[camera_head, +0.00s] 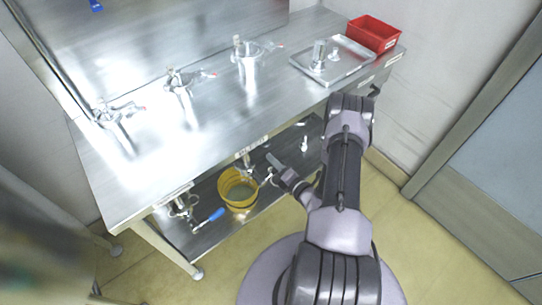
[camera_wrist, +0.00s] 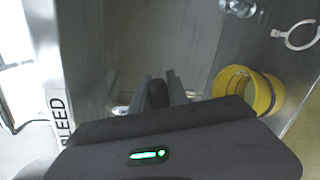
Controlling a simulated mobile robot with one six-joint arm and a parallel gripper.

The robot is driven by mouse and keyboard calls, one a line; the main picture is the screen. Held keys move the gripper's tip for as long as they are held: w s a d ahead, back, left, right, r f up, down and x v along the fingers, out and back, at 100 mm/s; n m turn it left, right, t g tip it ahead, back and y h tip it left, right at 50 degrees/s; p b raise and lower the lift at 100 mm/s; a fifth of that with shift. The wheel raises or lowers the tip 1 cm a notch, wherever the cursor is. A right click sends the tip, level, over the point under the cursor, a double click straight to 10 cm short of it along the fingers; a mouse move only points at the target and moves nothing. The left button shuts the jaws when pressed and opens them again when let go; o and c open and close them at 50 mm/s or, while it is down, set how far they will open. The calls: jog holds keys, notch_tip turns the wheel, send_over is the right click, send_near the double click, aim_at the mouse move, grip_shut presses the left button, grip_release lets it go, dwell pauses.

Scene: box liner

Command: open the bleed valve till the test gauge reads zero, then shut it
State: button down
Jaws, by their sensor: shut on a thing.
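My gripper shows at the bottom middle of the wrist view (camera_wrist: 160,92), its two grey fingers closed on a dark knob-like piece (camera_wrist: 158,94). I cannot tell for sure that this is the bleed valve's handle. A label reading BLEED (camera_wrist: 61,120) is at the left of the wrist view. In the head view my gripper (camera_head: 274,162) is low at the bench's front, right of the yellow bucket (camera_head: 238,204). The bucket holds some liquid and also shows in the wrist view (camera_wrist: 262,92). I cannot pick out the test gauge or any reading.
A blue-handled fitting (camera_head: 212,217) is left of the bucket on the lower shelf (camera_head: 262,201). The steel bench top (camera_head: 215,135) carries several metal fittings, a metal tray (camera_head: 350,70) and a red bin (camera_head: 374,35). Clear floor (camera_head: 440,240) is to the right.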

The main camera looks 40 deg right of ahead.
jog(key=shift+d+f+m+y+b, duration=0.2)
jog(key=shift+f+m+y+b, duration=0.5)
jog(key=shift+f+m, duration=1)
jog(key=shift+r, duration=0.15)
jog(key=c, duration=1.3)
grip_release()
jog(key=s+r+p, duration=0.3)
jog(key=s+p, duration=0.1)
jog(key=s, duration=1.3)
jog(key=shift+d+r+p, duration=0.15)
jog(key=shift+d+p, duration=0.05)
jog(key=shift+p, duration=0.15)
